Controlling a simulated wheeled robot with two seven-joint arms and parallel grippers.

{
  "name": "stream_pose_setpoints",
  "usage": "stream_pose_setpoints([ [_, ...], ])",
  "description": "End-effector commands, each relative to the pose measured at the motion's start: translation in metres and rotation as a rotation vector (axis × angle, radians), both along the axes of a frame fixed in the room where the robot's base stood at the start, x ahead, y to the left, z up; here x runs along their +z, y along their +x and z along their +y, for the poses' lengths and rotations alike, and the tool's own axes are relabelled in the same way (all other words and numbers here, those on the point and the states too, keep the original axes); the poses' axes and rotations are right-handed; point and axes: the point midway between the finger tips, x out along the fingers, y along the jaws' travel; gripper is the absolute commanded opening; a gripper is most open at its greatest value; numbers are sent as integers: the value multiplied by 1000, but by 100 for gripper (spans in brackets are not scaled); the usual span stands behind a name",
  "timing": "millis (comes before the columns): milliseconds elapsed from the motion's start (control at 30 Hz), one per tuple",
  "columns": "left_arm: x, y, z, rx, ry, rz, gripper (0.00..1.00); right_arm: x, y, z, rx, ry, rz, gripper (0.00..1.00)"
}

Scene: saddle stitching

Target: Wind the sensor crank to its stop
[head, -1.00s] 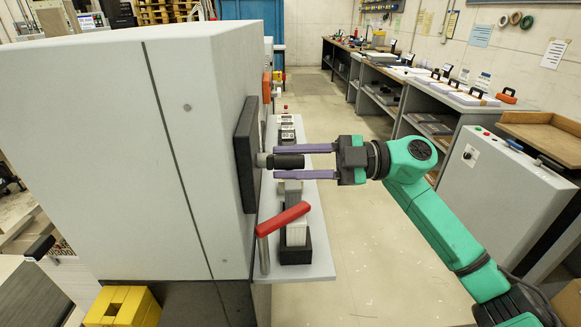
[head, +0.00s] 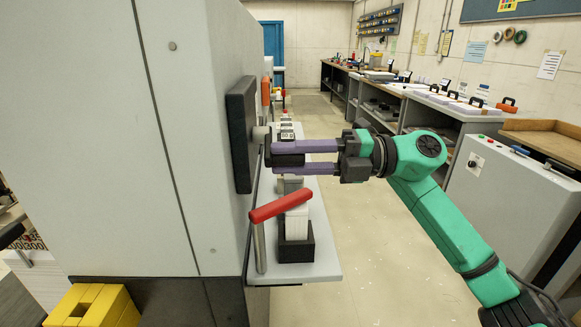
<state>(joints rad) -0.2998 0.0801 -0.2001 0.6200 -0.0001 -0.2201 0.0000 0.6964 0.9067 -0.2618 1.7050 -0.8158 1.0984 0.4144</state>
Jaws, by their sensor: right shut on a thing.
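The sensor crank (head: 262,134) shows as a grey hub in front of a dark plate (head: 240,135) on the right side of the grey machine. A black handle (head: 288,159) stands out from it to the right. My right gripper (head: 274,156) comes in from the right, with its purple fingers shut on this handle, one above and one below. The fingers hide part of the handle and the crank arm. My left gripper is not in view.
Just below is a shelf (head: 322,262) with a red lever (head: 281,206) on a metal post and a white stack in a black holder (head: 296,246). Yellow blocks (head: 95,306) stand low at left. The aisle floor (head: 380,255) is clear.

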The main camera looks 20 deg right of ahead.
Motion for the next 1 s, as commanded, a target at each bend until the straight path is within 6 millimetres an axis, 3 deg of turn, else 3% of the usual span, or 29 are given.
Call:
stream_pose_setpoints([
  [33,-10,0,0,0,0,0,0,-10,2,0,1,-16,-36,0],
  [500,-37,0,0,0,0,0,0,-21,14,-3,-1,-109,-408,0],
  [1000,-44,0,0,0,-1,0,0,-21,20,-6,-6,-141,-542,0],
])
